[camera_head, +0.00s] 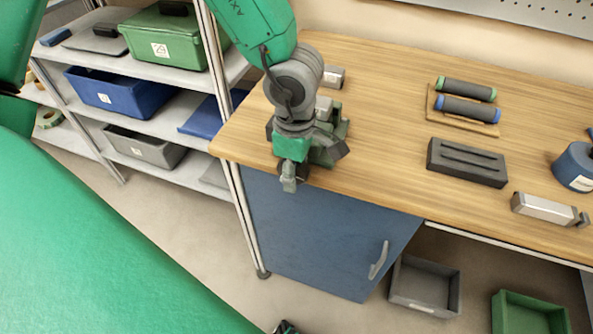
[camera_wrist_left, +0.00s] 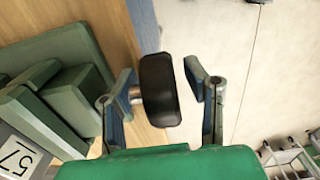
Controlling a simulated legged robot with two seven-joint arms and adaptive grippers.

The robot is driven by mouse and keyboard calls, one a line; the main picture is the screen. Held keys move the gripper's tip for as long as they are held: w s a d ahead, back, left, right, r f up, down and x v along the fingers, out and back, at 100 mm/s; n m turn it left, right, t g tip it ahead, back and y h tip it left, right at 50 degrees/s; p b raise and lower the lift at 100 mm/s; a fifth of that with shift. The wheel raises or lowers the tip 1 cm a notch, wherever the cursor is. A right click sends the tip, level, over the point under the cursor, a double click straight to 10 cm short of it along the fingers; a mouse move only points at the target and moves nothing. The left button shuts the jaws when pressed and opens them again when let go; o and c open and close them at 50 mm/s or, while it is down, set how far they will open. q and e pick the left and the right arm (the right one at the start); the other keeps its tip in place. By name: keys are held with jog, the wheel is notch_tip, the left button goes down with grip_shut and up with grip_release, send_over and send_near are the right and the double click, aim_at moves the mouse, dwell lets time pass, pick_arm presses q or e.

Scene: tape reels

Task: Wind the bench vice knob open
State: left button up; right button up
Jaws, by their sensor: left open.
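The bench vice (camera_head: 328,150) is a green and grey block at the front left edge of the workbench, partly hidden behind my left gripper (camera_head: 293,165) in the head view. In the left wrist view the vice (camera_wrist_left: 62,92) fills the left side. Its black round knob (camera_wrist_left: 160,90) sticks out past the bench edge on a short metal shaft. My left gripper (camera_wrist_left: 160,80) is open, with one finger on each side of the knob. A gap shows between the knob and the right finger. The other finger is close to the shaft; contact cannot be told. My right gripper is not clearly seen.
The wooden workbench (camera_head: 380,110) holds a dark slotted block (camera_head: 467,162), two rollers on a board (camera_head: 433,105), a blue reel (camera_head: 577,167) and a silver part (camera_head: 543,208). A blue cabinet (camera_head: 320,235) stands below. Shelves with bins (camera_head: 122,92) stand at the left.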

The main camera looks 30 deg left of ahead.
pick_arm(q)
jog(key=shift+a, duration=0.1)
jog(key=c, duration=0.3)
grip_shut()
jog(key=shift+r, duration=0.1)
